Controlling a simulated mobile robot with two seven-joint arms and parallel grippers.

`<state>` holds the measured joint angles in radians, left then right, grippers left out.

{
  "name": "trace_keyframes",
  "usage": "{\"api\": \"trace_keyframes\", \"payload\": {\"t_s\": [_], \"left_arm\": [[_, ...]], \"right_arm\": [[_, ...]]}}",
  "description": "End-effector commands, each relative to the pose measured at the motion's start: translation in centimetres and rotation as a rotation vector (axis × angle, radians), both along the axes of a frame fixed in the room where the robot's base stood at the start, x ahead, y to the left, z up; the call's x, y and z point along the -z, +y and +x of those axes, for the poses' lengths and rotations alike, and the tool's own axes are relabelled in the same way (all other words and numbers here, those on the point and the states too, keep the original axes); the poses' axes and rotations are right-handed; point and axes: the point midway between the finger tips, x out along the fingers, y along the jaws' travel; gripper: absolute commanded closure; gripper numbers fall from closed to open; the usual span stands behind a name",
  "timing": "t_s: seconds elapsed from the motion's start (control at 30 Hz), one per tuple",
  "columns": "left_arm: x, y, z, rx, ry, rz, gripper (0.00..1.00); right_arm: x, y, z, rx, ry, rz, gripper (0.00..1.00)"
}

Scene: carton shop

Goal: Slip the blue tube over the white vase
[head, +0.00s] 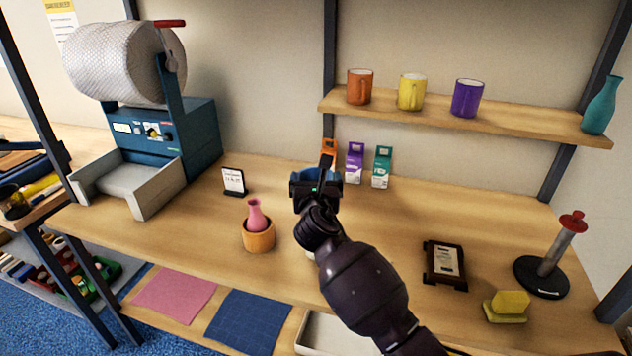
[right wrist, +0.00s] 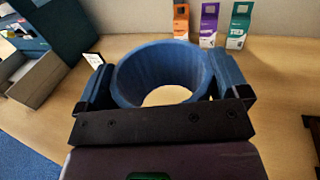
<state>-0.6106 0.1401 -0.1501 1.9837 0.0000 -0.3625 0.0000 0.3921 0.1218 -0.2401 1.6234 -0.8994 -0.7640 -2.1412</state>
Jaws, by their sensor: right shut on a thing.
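The blue tube (right wrist: 160,66) is a wide, open ring between the fingers of my right gripper (head: 318,182), which is shut on it. In the head view only a little blue of the tube (head: 328,174) shows around the gripper. The right wrist view looks down through the tube onto a pale tan surface, with no vase visible inside. The white vase cannot be made out; a small pale patch shows at the edge of my right arm in the head view, but most of it is hidden. My left gripper is out of view.
A pink vase in a wooden pot (head: 259,236) stands left of my right arm. Small cartons (head: 382,167) stand behind the gripper. A card sign (head: 234,181) is left.

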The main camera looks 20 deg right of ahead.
Motion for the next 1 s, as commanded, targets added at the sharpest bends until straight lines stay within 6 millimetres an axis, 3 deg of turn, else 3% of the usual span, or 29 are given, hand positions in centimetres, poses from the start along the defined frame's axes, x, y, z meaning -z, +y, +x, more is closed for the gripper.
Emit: {"api": "trace_keyframes", "payload": {"t_s": [0.37,1.0], "left_arm": [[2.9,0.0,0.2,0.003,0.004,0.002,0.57],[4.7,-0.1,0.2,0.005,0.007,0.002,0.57]], "right_arm": [[2.7,0.0,0.0,0.000,0.002,0.002,0.28],[6.6,0.0,0.0,0.000,0.001,-0.002,0.28]]}}
